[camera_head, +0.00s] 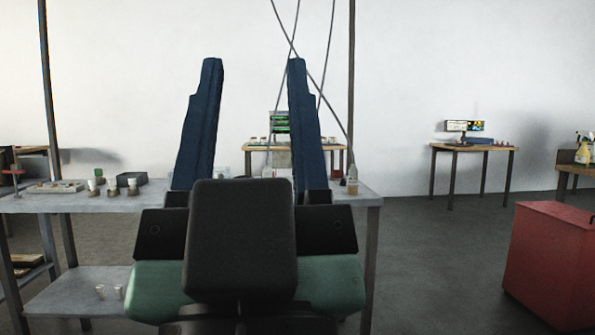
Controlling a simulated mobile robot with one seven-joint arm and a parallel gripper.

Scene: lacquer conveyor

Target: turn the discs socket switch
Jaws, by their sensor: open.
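My gripper (254,68) is in the middle of the head view, its two long blue fingers pointing up and well apart. Nothing shows held between them. I cannot make out a discs socket switch anywhere in this view. Behind the fingers, part of the grey workbench and the things at its middle are hidden.
A grey workbench (45,204) carries a shallow tray (55,187), several small cups and a bottle (352,180). Wooden tables stand farther back, one with a screen (464,126). A red cabinet (550,262) stands at right. The floor between is clear.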

